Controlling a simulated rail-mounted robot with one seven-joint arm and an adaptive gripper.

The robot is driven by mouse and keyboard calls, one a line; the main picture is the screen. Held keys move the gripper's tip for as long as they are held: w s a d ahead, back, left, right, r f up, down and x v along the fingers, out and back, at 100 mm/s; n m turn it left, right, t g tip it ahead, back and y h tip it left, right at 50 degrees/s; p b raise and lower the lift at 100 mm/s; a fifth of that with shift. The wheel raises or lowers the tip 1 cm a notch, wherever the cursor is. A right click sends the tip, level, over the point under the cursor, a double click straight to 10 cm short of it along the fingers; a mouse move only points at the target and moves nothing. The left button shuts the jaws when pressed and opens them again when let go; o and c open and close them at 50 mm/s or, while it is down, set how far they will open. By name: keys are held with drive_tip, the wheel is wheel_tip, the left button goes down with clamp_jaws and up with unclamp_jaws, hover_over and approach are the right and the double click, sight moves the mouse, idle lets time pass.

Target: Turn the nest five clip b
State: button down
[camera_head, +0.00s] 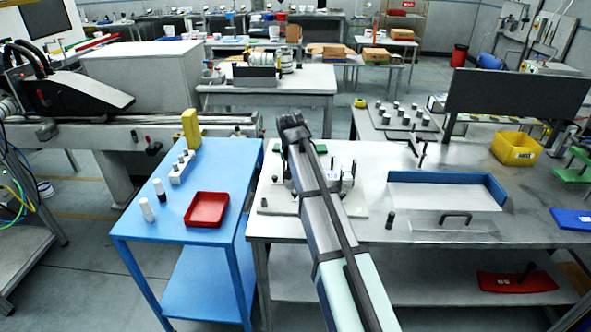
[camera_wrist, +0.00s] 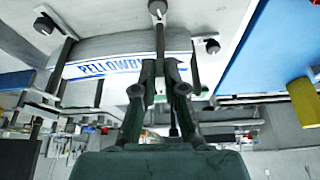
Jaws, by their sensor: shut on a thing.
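In the wrist view my gripper (camera_wrist: 161,68) is shut on a thin dark bar (camera_wrist: 160,40) with a round knob, which looks like a clip. The bar crosses a pale block with a white label strip (camera_wrist: 110,66) printed in blue, partly covered by my fingers. Other clip-like dark bars with knobs stand left (camera_wrist: 43,24) and right (camera_wrist: 212,46) of it. I cannot read which nest or clip letter this is. In the head view my arm hides the gripper and much of the fixture plate (camera_head: 350,208) on the grey bench.
A blue table (camera_head: 225,165) at left holds a red tray (camera_head: 207,209), white cylinders and a yellow block (camera_head: 191,129). On the bench at right are a blue-walled tray (camera_head: 440,177) and a yellow bin (camera_head: 515,148). A short dark peg (camera_head: 390,220) stands near the front.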

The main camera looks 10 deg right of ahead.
drive_tip(key=c, duration=1.2)
unclamp_jaws()
drive_tip(key=shift+c, duration=0.2)
drive_tip(key=v, duration=1.2)
drive_tip(key=shift+w, duration=0.1)
